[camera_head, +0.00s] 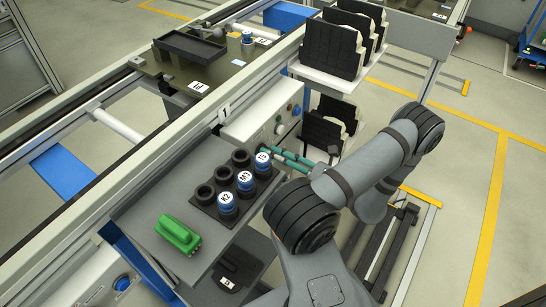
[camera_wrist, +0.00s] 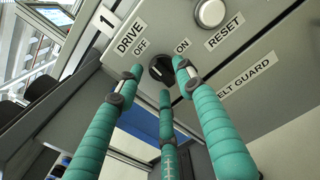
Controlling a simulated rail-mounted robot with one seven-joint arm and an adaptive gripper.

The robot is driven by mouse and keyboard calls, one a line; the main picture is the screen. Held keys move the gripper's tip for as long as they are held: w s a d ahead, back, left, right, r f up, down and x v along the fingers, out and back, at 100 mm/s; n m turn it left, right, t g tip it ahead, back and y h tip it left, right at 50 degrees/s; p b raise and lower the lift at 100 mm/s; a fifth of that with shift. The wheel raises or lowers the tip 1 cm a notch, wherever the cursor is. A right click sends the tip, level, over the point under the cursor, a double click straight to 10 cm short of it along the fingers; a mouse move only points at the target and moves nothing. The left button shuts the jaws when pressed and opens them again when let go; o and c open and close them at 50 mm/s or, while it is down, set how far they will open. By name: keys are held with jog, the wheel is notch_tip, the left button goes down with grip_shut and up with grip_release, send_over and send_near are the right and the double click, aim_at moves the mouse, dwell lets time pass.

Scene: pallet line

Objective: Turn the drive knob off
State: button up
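The drive knob (camera_wrist: 161,68) is a round black knob on a grey panel in the wrist view, below and between the OFF label (camera_wrist: 140,46) and the ON label (camera_wrist: 183,45). A pale bar shows on its face, but I cannot tell clearly which label it points to. My gripper (camera_wrist: 158,78) has three teal fingers, spread apart with the tips around the knob and close to the panel. I cannot tell whether any tip touches the knob. In the head view my gripper (camera_head: 285,157) reaches the front of the control box (camera_head: 262,112); the knob is not clearly visible there.
A white RESET button (camera_wrist: 210,13) is right of the knob, with a belt guard label (camera_wrist: 247,75) below. In the head view, black cups and blue-topped pieces (camera_head: 245,180) and a green object (camera_head: 178,234) stand on the grey shelf (camera_head: 150,205) beside my gripper. Black holders (camera_head: 331,50) stand behind.

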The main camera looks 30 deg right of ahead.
jog(key=c, duration=0.3)
grip_shut()
dwell(0.3)
